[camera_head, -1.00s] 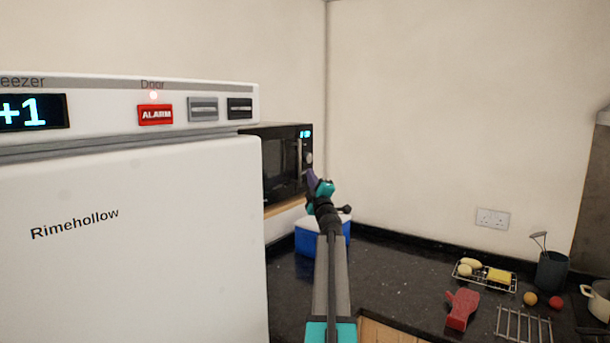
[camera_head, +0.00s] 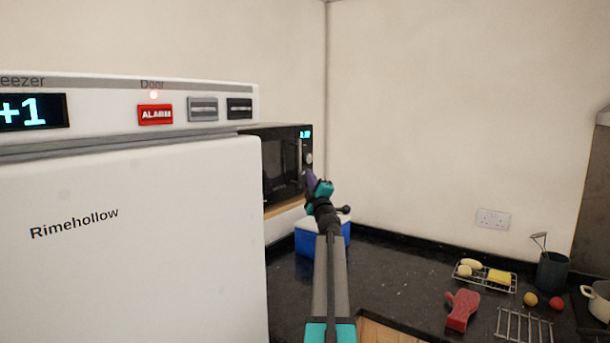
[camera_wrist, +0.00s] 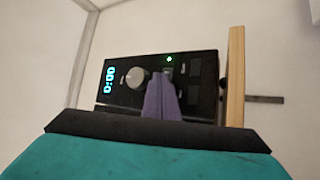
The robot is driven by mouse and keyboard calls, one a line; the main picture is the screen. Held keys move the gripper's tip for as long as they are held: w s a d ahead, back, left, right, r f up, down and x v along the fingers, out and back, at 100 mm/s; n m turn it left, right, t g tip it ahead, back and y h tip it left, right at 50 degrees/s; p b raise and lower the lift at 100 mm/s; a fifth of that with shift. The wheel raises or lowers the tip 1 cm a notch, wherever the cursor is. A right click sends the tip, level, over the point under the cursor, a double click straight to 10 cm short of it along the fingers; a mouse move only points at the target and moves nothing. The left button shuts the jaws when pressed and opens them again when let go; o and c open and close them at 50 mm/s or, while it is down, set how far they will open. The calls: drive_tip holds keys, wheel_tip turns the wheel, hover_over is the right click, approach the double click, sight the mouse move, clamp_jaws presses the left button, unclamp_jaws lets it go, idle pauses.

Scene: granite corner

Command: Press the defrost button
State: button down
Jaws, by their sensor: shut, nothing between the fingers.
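The black microwave (camera_head: 281,165) stands on a wooden shelf beyond the freezer. In the wrist view its control panel (camera_wrist: 207,105) appears turned on its side, with a blue 0:00 display (camera_wrist: 109,80), a round knob (camera_wrist: 135,77), a lit green light (camera_wrist: 169,59) and dark buttons (camera_wrist: 195,67). The button labels are too small to read, so I cannot tell which is defrost. My gripper (camera_wrist: 160,78) is shut and empty, its purple fingers over the panel just below the green light. They hide part of the panel; I cannot tell whether they touch it.
The white freezer (camera_head: 140,235) fills the left, with a red alarm button (camera_head: 155,114). The wooden shelf (camera_wrist: 236,75) edges the microwave. A blue and white box (camera_head: 310,238) stands below. The granite counter (camera_head: 395,275) has free room in the middle.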

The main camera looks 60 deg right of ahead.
drive_tip(key=shift+s, duration=0.2)
drive_tip(key=shift+s+p, duration=0.3)
drive_tip(key=shift+s, duration=0.1)
drive_tip(key=shift+s, duration=0.1)
drive_tip(key=s+p, duration=0.2)
drive_tip(key=s, duration=0.3)
drive_tip(key=shift+s+p, duration=0.3)
drive_tip(key=shift+s, duration=0.1)
idle(0.3)
drive_tip(key=shift+f, duration=0.1)
idle(0.5)
